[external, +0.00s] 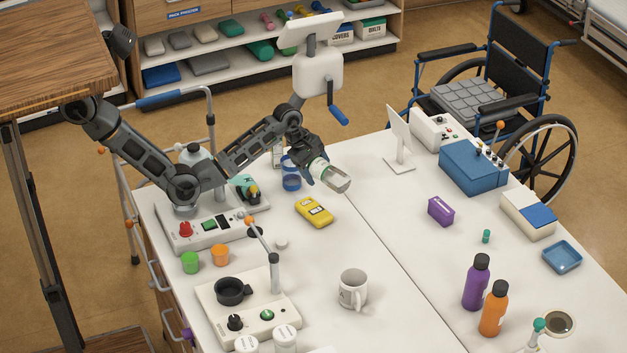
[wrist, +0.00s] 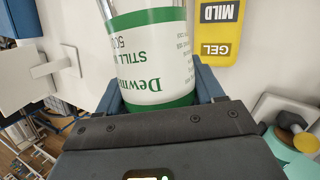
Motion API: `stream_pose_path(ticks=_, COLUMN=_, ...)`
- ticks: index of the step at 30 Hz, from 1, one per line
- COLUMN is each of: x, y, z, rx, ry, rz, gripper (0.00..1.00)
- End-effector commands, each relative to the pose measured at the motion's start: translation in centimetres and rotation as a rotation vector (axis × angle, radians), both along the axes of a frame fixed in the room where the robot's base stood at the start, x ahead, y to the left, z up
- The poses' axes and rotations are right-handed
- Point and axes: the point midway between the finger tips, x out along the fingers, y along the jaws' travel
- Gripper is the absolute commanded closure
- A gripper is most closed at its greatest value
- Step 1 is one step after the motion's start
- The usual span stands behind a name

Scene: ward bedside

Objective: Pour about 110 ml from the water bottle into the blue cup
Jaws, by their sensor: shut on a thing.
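My gripper (external: 316,168) is shut on the water bottle (external: 331,176), which has a clear body and a white and green label. The bottle is tilted well over, its clear end pointing down and right in the external view. In the wrist view the bottle (wrist: 155,65) lies between the jaws with its label text upside down; its mouth is not visible. The blue cup (external: 291,182) stands on the table just left of my gripper in the external view. I cannot see the cup's contents or any stream of water.
A yellow pack (external: 314,212) labelled MILD GEL lies in front of the bottle and also shows in the wrist view (wrist: 218,30). A white mug (external: 353,288) stands nearer the front. Purple (external: 476,284) and orange (external: 493,310) bottles stand right.

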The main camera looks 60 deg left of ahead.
Motion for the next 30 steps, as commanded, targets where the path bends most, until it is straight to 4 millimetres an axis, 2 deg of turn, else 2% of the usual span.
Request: stream_pose_path(ticks=30, x=0.07, y=-0.14, z=0.39, rx=-0.037, ry=-0.012, rz=0.0, gripper=0.74)
